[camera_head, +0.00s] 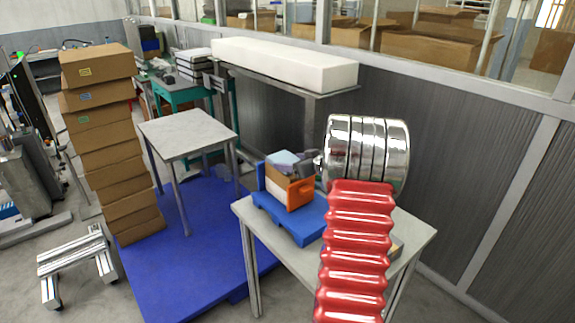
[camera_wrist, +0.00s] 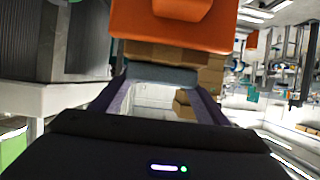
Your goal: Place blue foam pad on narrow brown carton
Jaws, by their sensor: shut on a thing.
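The blue foam pad (camera_wrist: 160,74) is a flat grey-blue block between the two fingers of my gripper (camera_wrist: 162,98) in the wrist view. My gripper is shut on it. In the head view the pad (camera_head: 283,158) shows pale blue just above a small brown carton (camera_head: 279,182) on the table. I cannot tell whether pad and carton touch. My dark gripper (camera_head: 308,162) is at the pad's right, partly hidden by my arm. Brown cardboard (camera_wrist: 170,52) also shows close behind the pad in the wrist view.
An orange bin (camera_head: 301,192) stands beside the carton, close to my gripper; it also fills the top of the wrist view (camera_wrist: 180,28). A blue platform (camera_head: 290,219) lies under them on the grey table (camera_head: 255,228). An empty grey table (camera_head: 188,133) and a tall carton stack (camera_head: 105,140) stand left.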

